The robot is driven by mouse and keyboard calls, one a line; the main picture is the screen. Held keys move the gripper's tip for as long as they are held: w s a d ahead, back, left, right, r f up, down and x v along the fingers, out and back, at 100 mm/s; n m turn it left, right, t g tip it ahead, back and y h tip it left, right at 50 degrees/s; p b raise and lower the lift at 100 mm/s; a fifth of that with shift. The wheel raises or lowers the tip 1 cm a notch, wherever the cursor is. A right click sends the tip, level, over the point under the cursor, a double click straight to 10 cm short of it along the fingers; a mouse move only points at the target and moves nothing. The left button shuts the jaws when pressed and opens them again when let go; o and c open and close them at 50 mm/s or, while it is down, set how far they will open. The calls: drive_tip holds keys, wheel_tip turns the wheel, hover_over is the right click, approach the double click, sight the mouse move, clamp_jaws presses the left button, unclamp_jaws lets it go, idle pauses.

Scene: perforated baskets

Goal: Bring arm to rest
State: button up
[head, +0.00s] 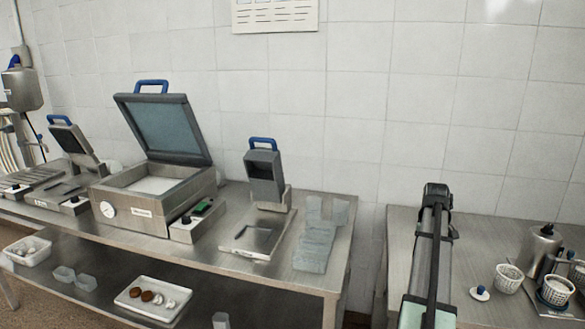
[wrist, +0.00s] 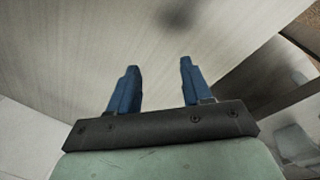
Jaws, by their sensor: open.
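My gripper (wrist: 159,67) shows in the wrist view with its two blue fingers apart and nothing between them. A bare, pale brushed surface lies beyond the fingertips. In the head view my dark arm (head: 432,250) stands upright in front of the left part of the right-hand table. I cannot make out the fingers there. A white perforated basket (head: 508,279) stands on that table to the right of my arm, apart from it. A second perforated basket (head: 556,291) stands further right, on or beside a dark device.
A white lid with a dark blue knob (head: 480,293) lies between my arm and the baskets. A metal canister (head: 538,248) stands behind them. The left bench holds an open-lidded machine (head: 155,190) and clear containers (head: 315,248). A gap separates the two tables.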

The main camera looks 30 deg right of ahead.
drive_tip(key=w+a+f+n+t, duration=0.1)
drive_tip(key=w+a+f, duration=0.3)
drive_tip(key=a, duration=0.4)
drive_tip(key=w+a+f, duration=0.3)
drive_tip(key=a, duration=0.5)
drive_tip(key=w+a+f+m+y, duration=0.1)
drive_tip(key=a+f+m, duration=0.1)
drive_tip(key=f, duration=0.7)
drive_tip(key=w+a+f+m+y, duration=0.1)
drive_tip(key=a+f+m, duration=0.1)
drive_tip(key=f, duration=0.7)
drive_tip(key=s+a+f+n+g+y, duration=0.2)
drive_tip(key=s+a+f+g, duration=0.2)
drive_tip(key=s+a+f, duration=0.35)
drive_tip(key=s+a+f+n+g+y, duration=0.25)
drive_tip(key=s+a+f, duration=0.25)
drive_tip(key=s+f, duration=0.5)
drive_tip(key=s+a+f+g+h, duration=0.15)
drive_tip(key=a+f, duration=0.25)
drive_tip(key=a, duration=0.5)
drive_tip(key=s+a+f+h, duration=0.1)
drive_tip(key=s+a+f, duration=0.25)
drive_tip(key=a, duration=0.55)
drive_tip(key=s+a+f+h, duration=0.2)
drive_tip(key=s+a+f, duration=0.1)
drive_tip(key=s+a, duration=0.7)
drive_tip(key=shift+a+m, duration=0.45)
drive_tip(key=shift+a, duration=0.45)
